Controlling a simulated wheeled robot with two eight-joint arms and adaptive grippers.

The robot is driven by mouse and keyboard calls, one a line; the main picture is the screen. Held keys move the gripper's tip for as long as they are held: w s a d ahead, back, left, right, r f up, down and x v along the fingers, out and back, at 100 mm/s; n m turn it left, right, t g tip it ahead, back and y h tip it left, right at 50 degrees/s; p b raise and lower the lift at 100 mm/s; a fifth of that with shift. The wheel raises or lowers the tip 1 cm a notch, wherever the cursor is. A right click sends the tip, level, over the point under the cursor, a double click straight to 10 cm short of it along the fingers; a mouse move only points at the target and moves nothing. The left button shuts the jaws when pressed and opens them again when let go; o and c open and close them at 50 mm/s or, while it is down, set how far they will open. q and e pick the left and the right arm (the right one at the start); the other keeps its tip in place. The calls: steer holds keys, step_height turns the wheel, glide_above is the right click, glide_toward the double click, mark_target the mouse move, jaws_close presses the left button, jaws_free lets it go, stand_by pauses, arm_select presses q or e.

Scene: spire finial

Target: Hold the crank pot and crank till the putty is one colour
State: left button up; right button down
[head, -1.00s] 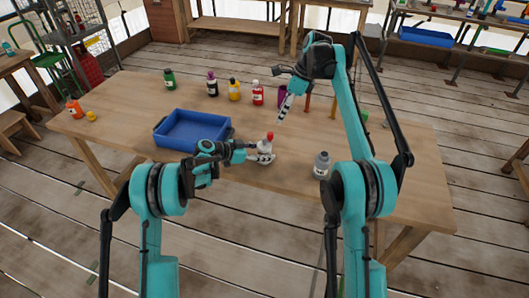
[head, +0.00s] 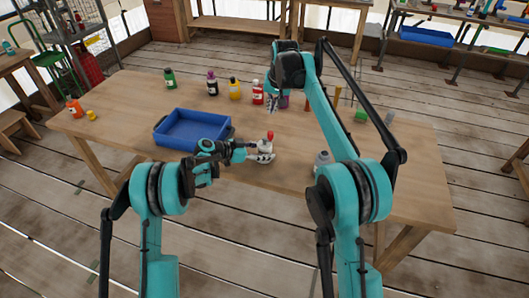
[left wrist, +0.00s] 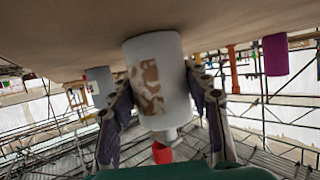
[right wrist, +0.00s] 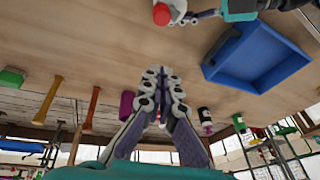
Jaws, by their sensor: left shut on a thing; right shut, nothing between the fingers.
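The crank pot (head: 266,146) stands on the table right of the blue tray, with a red knob (head: 270,134) at its top. My left gripper (head: 262,157) is shut around its body. In the left wrist view the white pot (left wrist: 158,65) sits between both fingers, and its side shows a patch of brown and pale putty (left wrist: 149,85), unevenly mixed. My right gripper (head: 272,104) is shut and empty above the table, beyond the pot. In the right wrist view its fingertips (right wrist: 160,74) are together, and the red knob (right wrist: 161,14) is apart from them.
A blue tray (head: 161,136) lies left of the pot. Several bottles stand along the back, among them a red one (head: 257,93) and a yellow one (head: 234,89). A purple cup (right wrist: 126,105) is nearby. A grey bottle (head: 321,159) is partly hidden by my right arm.

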step_height(320, 180, down, 6)
steer(key=n, duration=0.3)
steer(key=shift+w+a+f+n+t, duration=0.25)
steer(key=shift+a+n+t, duration=0.05)
steer(key=shift+a, duration=0.05)
stand_by(1.5)
steer(key=shift+f, duration=1.5)
steer(key=shift+s, duration=0.1)
steer(key=shift+s, duration=0.3)
